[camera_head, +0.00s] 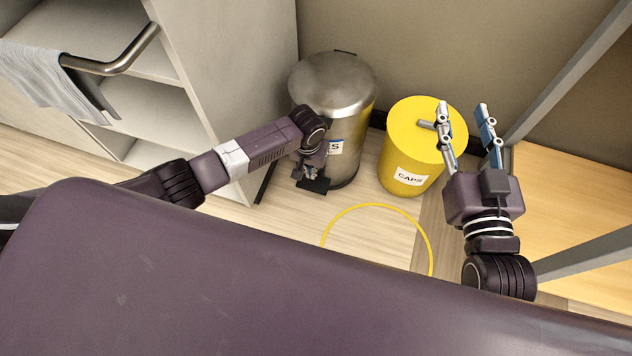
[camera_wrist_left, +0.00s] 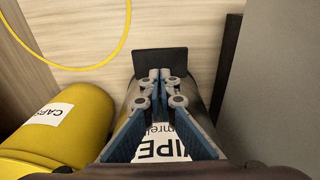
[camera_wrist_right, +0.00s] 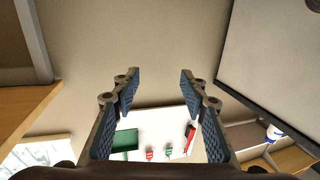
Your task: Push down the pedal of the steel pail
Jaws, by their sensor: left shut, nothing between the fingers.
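The steel pail (camera_head: 333,80) stands against the back wall with its lid down. Its label reads WIPE in the left wrist view (camera_wrist_left: 165,148). Its black pedal (camera_head: 313,185) juts out at the foot of the pail and also shows in the left wrist view (camera_wrist_left: 160,62). My left gripper (camera_head: 310,174) points down in front of the pail, fingers shut and empty, with the tips over the pedal. I cannot tell whether they touch it. My right gripper (camera_head: 463,108) is raised, open and empty, by the yellow bin; it also shows in the right wrist view (camera_wrist_right: 158,75).
A yellow bin (camera_head: 413,135) labelled CAPS stands right of the pail. A yellow ring (camera_head: 376,206) marks the floor in front. A grey shelf unit (camera_head: 235,60) with a towel (camera_head: 45,78) on its handle is at left. A wooden surface (camera_head: 565,190) is at right.

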